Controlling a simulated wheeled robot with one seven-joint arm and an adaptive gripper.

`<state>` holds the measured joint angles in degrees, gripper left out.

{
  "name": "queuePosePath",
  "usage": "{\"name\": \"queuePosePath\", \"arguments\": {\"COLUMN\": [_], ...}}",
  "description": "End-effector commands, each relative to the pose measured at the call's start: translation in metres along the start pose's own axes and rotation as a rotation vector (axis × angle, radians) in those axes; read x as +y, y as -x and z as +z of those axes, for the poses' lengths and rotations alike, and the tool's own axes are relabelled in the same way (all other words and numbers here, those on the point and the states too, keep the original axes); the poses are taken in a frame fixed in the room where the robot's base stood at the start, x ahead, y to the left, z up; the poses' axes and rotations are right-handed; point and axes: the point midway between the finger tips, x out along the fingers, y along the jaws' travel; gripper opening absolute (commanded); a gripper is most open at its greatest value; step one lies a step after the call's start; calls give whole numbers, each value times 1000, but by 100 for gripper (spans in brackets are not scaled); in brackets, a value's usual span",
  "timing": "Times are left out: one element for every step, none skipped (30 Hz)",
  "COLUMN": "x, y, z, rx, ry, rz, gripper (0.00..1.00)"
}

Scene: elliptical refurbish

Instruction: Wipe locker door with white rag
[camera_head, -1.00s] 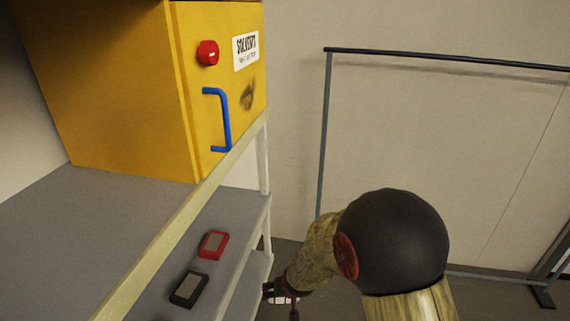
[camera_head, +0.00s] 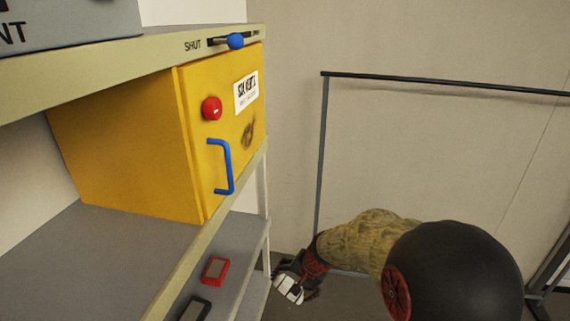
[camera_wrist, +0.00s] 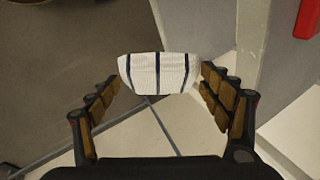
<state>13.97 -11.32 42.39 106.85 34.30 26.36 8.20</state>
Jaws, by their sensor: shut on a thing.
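The yellow locker (camera_head: 140,150) stands on a shelf, its door (camera_head: 226,130) facing right with a red knob (camera_head: 212,108), a blue handle (camera_head: 222,167), a white solvents label (camera_head: 246,91) and a dark smudge (camera_head: 248,134). My gripper (camera_head: 288,288) is low, below and to the right of the locker, apart from the door. In the wrist view my gripper (camera_wrist: 160,90) is shut on the white rag (camera_wrist: 158,72), which has dark stripes and spans between the fingers. The rag also shows as a white patch in the head view (camera_head: 290,289).
A red device (camera_head: 215,270) and a black device (camera_head: 195,309) lie on the lower shelf (camera_head: 235,240). Above the locker a shelf edge carries a blue-knobbed slider (camera_head: 235,41) marked SHUT. A grey metal frame (camera_head: 321,150) stands at the right wall. The space before the door looks clear.

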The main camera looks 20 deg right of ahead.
Motion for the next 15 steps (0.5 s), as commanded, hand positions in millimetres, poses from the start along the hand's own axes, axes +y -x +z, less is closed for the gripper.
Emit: {"name": "queuePosePath", "arguments": {"x": [-14, -20, -30, -37, -44, -54, -62, -70, -80, -88, -96, -106, -114, -121, -131], "y": [33, 47, 64, 78, 91, 108, 120, 134, 150, 163, 176, 193, 206, 219, 236], "z": [-9, -11, -13, -15, -16, -18, -20, -22, -24, -26, -28, -30, -32, -34, -37], "rx": [-17, -34, -57, -73, -88, -107, -121, -132, -146, -157, -166, -177, -185, -193, -202], "ry": [-87, -141, -210, -259, -305, -362, -401, -437, -482, -512, -542, -576, -600, -624, -651], "rz": [-43, -71, -111, -142, -174, -215, -246, -277, -318, -346, -376, -412, -439, -464, -497], "gripper": [59, 59, 59, 59, 59, 59, 59, 59, 59, 59, 59, 59, 59, 59, 59]}}
